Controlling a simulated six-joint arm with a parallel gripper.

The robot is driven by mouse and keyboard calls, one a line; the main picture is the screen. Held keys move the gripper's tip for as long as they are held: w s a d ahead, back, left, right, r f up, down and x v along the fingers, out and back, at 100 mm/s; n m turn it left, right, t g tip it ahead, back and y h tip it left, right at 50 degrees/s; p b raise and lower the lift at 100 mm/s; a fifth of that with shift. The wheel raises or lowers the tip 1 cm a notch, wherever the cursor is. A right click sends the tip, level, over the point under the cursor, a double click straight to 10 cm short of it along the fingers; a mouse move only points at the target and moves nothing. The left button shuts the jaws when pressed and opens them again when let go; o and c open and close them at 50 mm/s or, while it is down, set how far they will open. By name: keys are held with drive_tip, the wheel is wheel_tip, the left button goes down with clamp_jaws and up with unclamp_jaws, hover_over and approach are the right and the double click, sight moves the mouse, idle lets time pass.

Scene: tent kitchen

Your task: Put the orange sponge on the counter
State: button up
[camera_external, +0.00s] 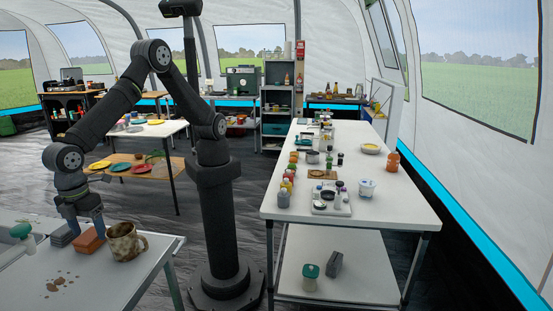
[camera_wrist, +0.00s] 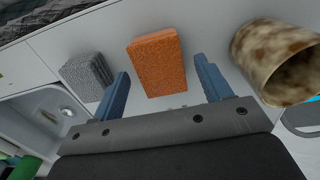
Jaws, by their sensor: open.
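The orange sponge (camera_external: 89,241) lies on the counter (camera_external: 120,284) at the lower left of the external view. It sits between a grey sponge and a brown mottled mug. In the wrist view the orange sponge (camera_wrist: 156,62) is at the upper middle, seen between and beyond my two blue fingers. My gripper (camera_external: 83,222) is low over the counter, pointing down at the orange sponge. In the wrist view my gripper (camera_wrist: 167,82) is open, with nothing held. Whether a finger touches the sponge I cannot tell.
The grey sponge (camera_wrist: 86,75) is close to the left finger. The mottled mug (camera_external: 124,242) stands close on the right. A green-topped bottle (camera_external: 22,235) is by the sink at left. Brown spots (camera_external: 58,283) mark the otherwise clear front counter.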

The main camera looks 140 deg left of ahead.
sight(90, 235)
wheel_tip(90, 235, up, 10)
idle(0.3)
wheel_tip(90, 235, down, 12)
drive_tip(key=shift+r, duration=1.85)
drive_tip(key=shift+f, duration=0.1)
